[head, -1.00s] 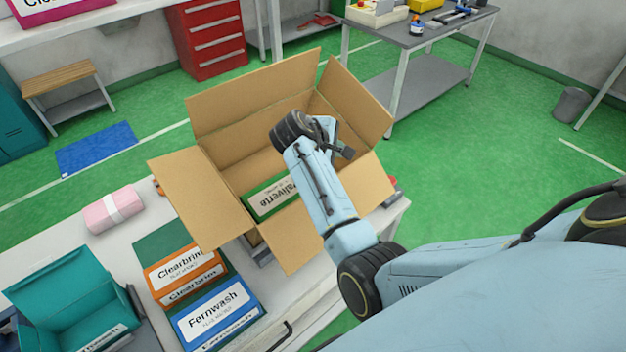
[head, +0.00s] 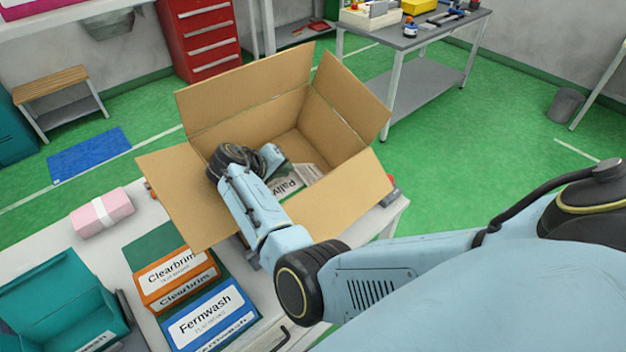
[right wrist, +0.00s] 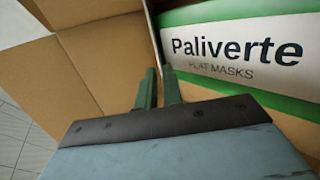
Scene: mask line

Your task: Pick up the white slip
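A Paliverte flat masks box (head: 284,187), white-labelled with green edges, lies inside the open cardboard carton (head: 335,117). It also fills the upper right of the right wrist view (right wrist: 240,50). A pale, whitish patch (head: 308,173) shows beside it in the carton; I cannot tell what it is. My right gripper (right wrist: 159,68) is inside the carton, left of the Paliverte box. In the head view my wrist hides the fingers. My left gripper is not in view.
The carton's flaps stand open around my right arm. On the white table (head: 135,228) are an orange Clearbrim box (head: 178,272), a blue Fernwash box (head: 207,313), a teal open box (head: 60,300) and a pink bundle (head: 102,212). A grey workbench (head: 415,40) stands behind.

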